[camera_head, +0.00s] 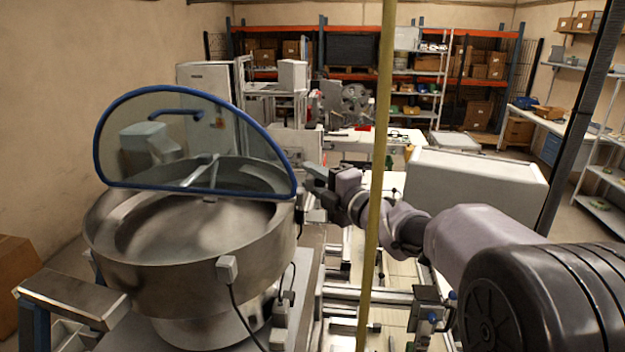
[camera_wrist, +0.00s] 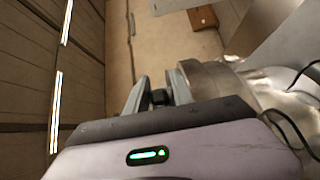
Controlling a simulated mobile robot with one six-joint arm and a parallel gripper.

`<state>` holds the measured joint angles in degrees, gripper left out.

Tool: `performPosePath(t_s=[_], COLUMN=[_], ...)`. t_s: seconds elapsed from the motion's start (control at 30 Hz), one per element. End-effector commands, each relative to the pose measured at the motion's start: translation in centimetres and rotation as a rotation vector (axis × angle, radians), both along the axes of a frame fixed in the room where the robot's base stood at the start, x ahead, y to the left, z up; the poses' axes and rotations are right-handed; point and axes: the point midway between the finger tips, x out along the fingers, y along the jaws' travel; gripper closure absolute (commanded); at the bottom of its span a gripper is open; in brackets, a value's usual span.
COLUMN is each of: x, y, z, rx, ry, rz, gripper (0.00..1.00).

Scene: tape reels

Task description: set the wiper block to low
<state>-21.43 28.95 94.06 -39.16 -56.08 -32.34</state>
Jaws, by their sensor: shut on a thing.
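The steel feeder bowl (camera_head: 170,265) stands at the left in the head view. Its shiny wall also shows at the right in the wrist view (camera_wrist: 222,92). My gripper (camera_head: 316,178) is at the right side of the bowl's rim, beside the blue-edged clear lid (camera_head: 285,170). In the wrist view my gripper (camera_wrist: 160,92) has its two fingers on either side of a small dark knob (camera_wrist: 159,97). It is shut on this knob, which seems to belong to the wiper block. The rest of the block is hidden, and I cannot read its setting.
The clear lid stands raised over the bowl. A thin yellowish post (camera_head: 377,180) rises in front of my arm. A grey-white box (camera_head: 475,190) stands behind my arm. Cables (camera_head: 240,310) hang at the bowl's front. Shelves line the back wall.

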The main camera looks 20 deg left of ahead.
Motion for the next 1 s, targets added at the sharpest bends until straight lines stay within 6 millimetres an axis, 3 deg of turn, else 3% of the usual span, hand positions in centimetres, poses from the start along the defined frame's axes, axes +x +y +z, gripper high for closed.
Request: performPosePath(t_s=[0.03, 0.1, 0.4, 0.43, 0.47, 0.87, 1.0], x=[0.0, 0.0, 0.0, 0.0, 0.0, 0.0, -0.6], y=[0.0, 0.0, 0.0, 0.0, 0.0, 0.0, -1.1], z=[-1.7, -2.5, -2.5, -2.5, -2.5, -2.3, -2.3], rx=[-0.001, -0.001, -0.005, -0.005, -0.004, -0.002, -0.002], ry=[0.001, 0.001, 0.005, 0.005, 0.006, 0.002, 0.001], rz=[0.001, 0.001, 0.001, 0.001, 0.001, 0.001, 0.000], gripper=[1.00, 1.00, 1.00, 0.65, 0.62, 0.62, 0.62])
